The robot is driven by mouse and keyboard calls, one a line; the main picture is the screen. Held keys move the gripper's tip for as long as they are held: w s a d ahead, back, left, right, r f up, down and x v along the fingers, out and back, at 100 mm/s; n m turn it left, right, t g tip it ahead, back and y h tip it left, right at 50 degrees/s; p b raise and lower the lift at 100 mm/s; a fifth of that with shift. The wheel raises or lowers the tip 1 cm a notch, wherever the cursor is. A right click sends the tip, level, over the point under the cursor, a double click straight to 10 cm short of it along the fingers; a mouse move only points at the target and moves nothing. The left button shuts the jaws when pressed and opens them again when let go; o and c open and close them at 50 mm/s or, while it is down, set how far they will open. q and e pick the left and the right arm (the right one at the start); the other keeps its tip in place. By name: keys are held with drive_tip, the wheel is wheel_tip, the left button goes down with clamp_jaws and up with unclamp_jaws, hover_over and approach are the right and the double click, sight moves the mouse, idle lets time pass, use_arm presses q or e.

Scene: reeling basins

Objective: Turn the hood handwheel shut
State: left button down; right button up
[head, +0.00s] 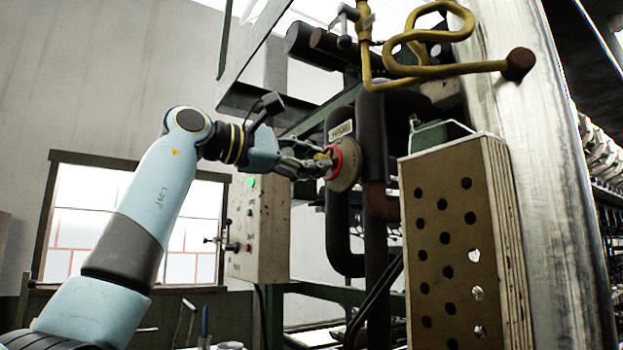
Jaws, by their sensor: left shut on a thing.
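The hood handwheel (338,161) is a small wheel with a red rim, facing left. It sits in front of a round tan-brown body (349,167) on a dark vertical pipe, below a small label plate (341,130). My left gripper (322,161) reaches in from the left and is shut on the handwheel. Its fingers cover part of the wheel, so the hub and exact finger contact are hard to make out. My right gripper is not in view.
A pale control box (262,228) with a green light stands behind and below my left gripper. Dark pipes (375,230) run close to the wheel's right. A perforated box (447,245) and a metal column stand right. A yellow bent pipe (440,70) hangs above.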

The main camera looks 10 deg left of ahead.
use_arm(q)
drive_tip(key=m+b, duration=0.2)
drive_tip(key=m, duration=0.3)
drive_tip(key=m+b, duration=0.3)
drive_tip(key=m, duration=0.3)
drive_tip(key=shift+f+m, duration=0.2)
drive_tip(key=shift+m, duration=0.1)
drive_tip(key=c, duration=1.2)
unclamp_jaws()
drive_tip(key=shift+r, duration=0.1)
drive_tip(key=b+v, duration=0.2)
drive_tip(key=v, duration=0.5)
drive_tip(key=shift+r, duration=0.15)
